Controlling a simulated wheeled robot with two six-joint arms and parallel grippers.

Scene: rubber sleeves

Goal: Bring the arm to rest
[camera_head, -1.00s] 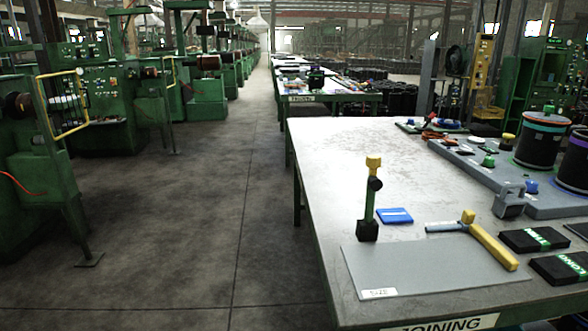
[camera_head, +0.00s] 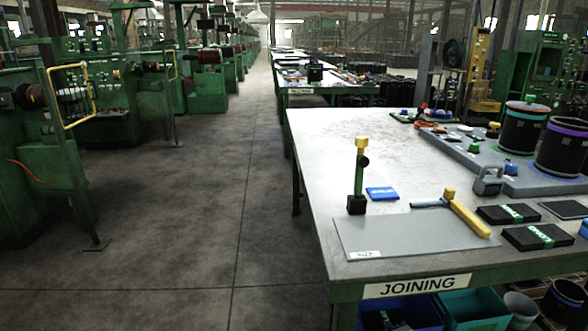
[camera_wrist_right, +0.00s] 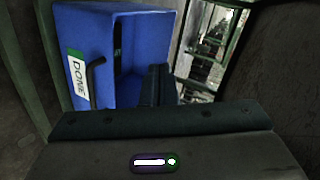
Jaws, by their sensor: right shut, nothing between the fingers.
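My right gripper (camera_wrist_right: 158,86) shows in the right wrist view as dark fingers above its wide dark body. The fingers are together with nothing between them. Behind them is a blue bin (camera_wrist_right: 135,22) with a white and green DONE label (camera_wrist_right: 77,78) and a dark handle-like bar. I cannot tell the distance from the fingers to the bin. Neither gripper shows in the head view, and my left gripper is in no view.
The JOINING table (camera_head: 340,135) fills the right of the head view. It bears a grey mat (camera_head: 390,240), a green upright tool (camera_head: 358,180), a yellow-handled hammer (camera_head: 468,217) and black packs (camera_head: 535,236). Bins (camera_head: 475,308) stand below. The floor aisle (camera_head: 200,200) at left is clear.

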